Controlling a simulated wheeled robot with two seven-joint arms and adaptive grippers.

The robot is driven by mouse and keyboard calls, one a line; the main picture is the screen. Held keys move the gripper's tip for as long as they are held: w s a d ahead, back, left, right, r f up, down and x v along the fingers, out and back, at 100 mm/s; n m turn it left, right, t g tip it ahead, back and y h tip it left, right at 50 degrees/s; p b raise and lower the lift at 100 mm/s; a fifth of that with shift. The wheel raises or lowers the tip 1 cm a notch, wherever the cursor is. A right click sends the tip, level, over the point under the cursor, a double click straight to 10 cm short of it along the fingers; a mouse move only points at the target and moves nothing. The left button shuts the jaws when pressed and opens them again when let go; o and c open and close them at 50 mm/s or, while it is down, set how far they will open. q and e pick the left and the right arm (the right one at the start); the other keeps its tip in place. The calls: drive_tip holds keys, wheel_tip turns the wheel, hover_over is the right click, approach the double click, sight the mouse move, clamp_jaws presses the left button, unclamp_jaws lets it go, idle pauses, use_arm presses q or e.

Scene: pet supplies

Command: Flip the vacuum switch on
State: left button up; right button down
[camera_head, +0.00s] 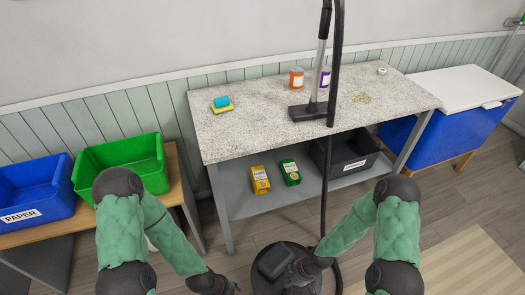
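The vacuum (268,262) is a dark round canister on the floor at the bottom centre, in front of the table. Its black hose (324,190) rises past the table's front edge, and its wand ends in a dark floor head (308,111) on the tabletop. I cannot make out the switch. My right gripper (298,273) is over the right part of the canister's top; dark on dark, I cannot tell whether it touches or how its fingers stand. My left gripper (232,289) is low, just left of the canister, partly cut by the picture's bottom edge.
The speckled table (250,135) holds a sponge (222,108), cans and crumbs. Its lower shelf (235,203) holds yellow and green boxes and a dark bin (345,160). Blue (50,175) and green bins (150,150) stand left, a blue chest (440,130) right.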

drive_tip(key=s+r+m+t, duration=0.1)
drive_tip(key=s+r+m, duration=0.5)
drive_tip(key=m, duration=0.7)
drive_tip(key=shift+m+p, duration=0.4)
drive_tip(key=shift+p, duration=0.05)
drive_tip(key=shift+s, duration=0.1)
drive_tip(key=w+d+f+m+g+h, duration=0.1)
drive_tip(key=w+d+f+m+h, duration=0.2)
drive_tip(key=w+m, duration=0.6)
drive_tip(key=w+d+f+m+g+h, duration=0.2)
drive_tip(key=w+d+f+m+h, duration=0.2)
drive_tip(key=w+m, duration=0.6)
drive_tip(key=shift+w+d+f+m, duration=0.2)
drive_tip(key=shift+d+f+m, duration=0.9)
drive_tip(key=shift+m, duration=1.8)
drive_tip(key=shift+d+r, duration=0.1)
drive_tip(key=shift+r, duration=0.05)
